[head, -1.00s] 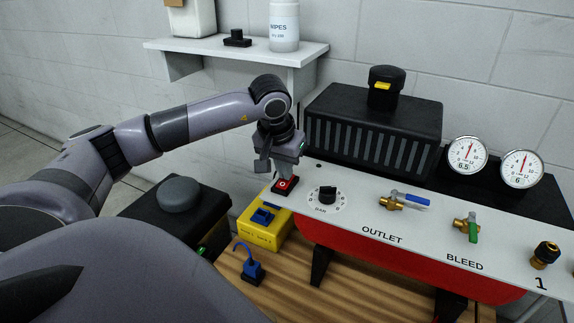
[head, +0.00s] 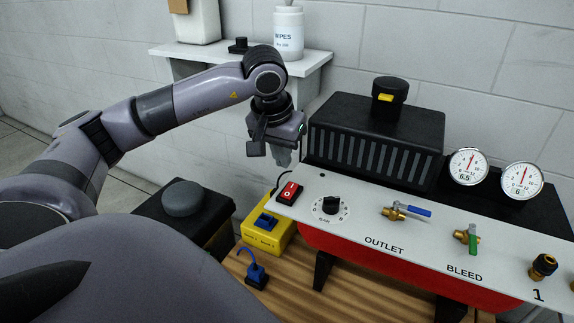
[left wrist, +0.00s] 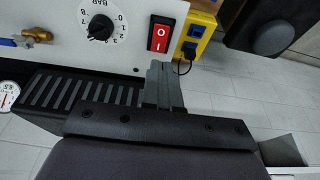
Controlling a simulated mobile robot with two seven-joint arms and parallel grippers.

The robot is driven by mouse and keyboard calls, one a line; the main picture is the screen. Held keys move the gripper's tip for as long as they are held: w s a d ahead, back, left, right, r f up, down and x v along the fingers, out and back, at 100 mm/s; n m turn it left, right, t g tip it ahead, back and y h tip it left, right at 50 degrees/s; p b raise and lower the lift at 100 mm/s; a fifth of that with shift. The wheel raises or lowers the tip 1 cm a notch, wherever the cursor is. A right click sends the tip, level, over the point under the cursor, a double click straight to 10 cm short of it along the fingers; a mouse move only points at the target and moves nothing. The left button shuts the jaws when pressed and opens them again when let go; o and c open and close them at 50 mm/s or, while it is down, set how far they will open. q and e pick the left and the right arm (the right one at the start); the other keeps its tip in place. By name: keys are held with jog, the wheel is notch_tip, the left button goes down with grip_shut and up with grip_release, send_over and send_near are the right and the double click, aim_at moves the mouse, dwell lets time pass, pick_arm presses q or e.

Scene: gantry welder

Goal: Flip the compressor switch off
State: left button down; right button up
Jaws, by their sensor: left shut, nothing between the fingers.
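The compressor switch is a red rocker (head: 289,193) at the left end of the white panel (head: 350,236) in the head view. In the left wrist view the red rocker (left wrist: 160,36) shows its O and I marks, with a dark border along its edge. My left gripper (head: 284,156) is shut and empty, above and behind the switch, clear of it. In the left wrist view its closed fingertips (left wrist: 160,68) point toward the switch with a gap between. I cannot make out which side of the rocker is pressed. My right gripper is not in view.
A dial (head: 331,205), an OUTLET valve with blue handle (head: 410,210) and a BLEED valve with green handle (head: 472,240) sit along the panel. A black ribbed housing (head: 375,140) stands behind. A yellow socket box (head: 270,233) is below left. A shelf (head: 310,62) is above.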

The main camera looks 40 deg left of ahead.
pick_arm(q)
jog(key=shift+s+v, duration=0.2)
jog(key=shift+v, duration=1.15)
jog(key=shift+s+v, duration=0.2)
jog(key=shift+v, duration=1.2)
jog(key=shift+d+f, duration=0.15)
jog(key=shift+f, duration=0.05)
